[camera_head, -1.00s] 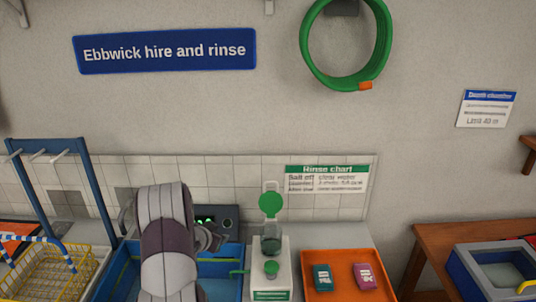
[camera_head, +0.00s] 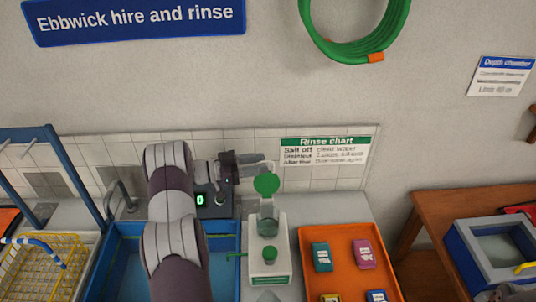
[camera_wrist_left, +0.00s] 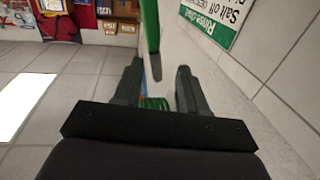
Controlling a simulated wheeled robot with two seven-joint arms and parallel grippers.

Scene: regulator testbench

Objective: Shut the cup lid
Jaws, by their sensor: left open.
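The round green cup lid (camera_head: 266,184) stands raised, well tilted up, above the clear greenish cup (camera_head: 268,222). The cup sits on a white stand (camera_head: 269,267) with a green knob (camera_head: 269,254) on its front. My left gripper (camera_head: 268,167) is at the lid's upper edge and seems to be behind it; contact cannot be told. In the left wrist view its two dark fingers (camera_wrist_left: 160,68) are apart, with a green edge, likely the lid (camera_wrist_left: 151,25), just beyond them. My right gripper is not in view.
My left arm crosses a blue basin (camera_head: 115,270). A control box with a lit display (camera_head: 201,200) stands behind it. An orange tray (camera_head: 341,270) with several small packets is right of the stand. A rinse chart (camera_head: 325,158) hangs on the tiled wall.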

